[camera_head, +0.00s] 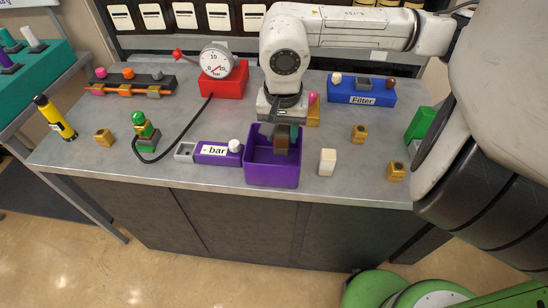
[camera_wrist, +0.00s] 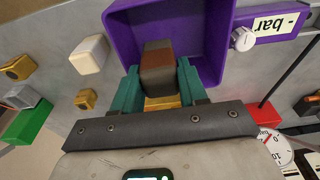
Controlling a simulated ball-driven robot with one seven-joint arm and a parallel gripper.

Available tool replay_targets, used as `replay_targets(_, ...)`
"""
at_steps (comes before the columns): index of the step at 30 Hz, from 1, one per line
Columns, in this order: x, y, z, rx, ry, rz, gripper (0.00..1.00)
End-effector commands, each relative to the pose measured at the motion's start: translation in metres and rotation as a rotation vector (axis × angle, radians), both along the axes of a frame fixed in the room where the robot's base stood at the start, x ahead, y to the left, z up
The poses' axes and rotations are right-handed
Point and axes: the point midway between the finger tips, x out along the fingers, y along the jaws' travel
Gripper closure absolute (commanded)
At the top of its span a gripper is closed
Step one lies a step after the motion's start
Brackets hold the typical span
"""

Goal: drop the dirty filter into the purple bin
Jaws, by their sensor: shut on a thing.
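My gripper (camera_head: 281,133) has teal fingers and points down over the purple bin (camera_head: 272,176). It is shut on the dirty filter (camera_head: 282,145), a small brown and dark grey block. In the wrist view the filter (camera_wrist: 158,66) sits between the fingertips (camera_wrist: 159,84), with a gold part showing just behind it. The purple bin (camera_wrist: 120,33) lies beyond the filter there, and its open inside frames the block. The filter is over the bin's opening; how far it reaches below the rim is hard to tell.
A purple "bar" box (camera_head: 212,152) stands just left of the bin. A white block (camera_head: 327,162) stands to its right. Gold cubes (camera_head: 358,134) are spread about. The blue Filter box (camera_head: 361,91) and red gauge (camera_head: 222,80) stand behind. A black hose (camera_head: 180,146) crosses the left side.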

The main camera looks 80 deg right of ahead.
Motion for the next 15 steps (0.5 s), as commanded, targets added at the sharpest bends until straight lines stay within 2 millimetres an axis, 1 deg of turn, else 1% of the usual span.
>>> replay_targets(5, 0.0, -0.0001, 0.0001, 0.0, 0.0, 0.0, 0.89)
replay_targets(6, 0.0, -0.0001, 0.0001, 0.0, 0.0, 0.0, 0.54)
replay_targets(12, 0.0, 0.0, 0.0001, 0.0, 0.0, 0.0, 0.35)
replay_targets(14, 0.0001, 0.0, 0.0001, 0.0, 0.0, 0.0, 0.29)
replay_targets(15, 0.0001, 0.0, 0.0001, 0.0, 0.0, 0.0, 0.28)
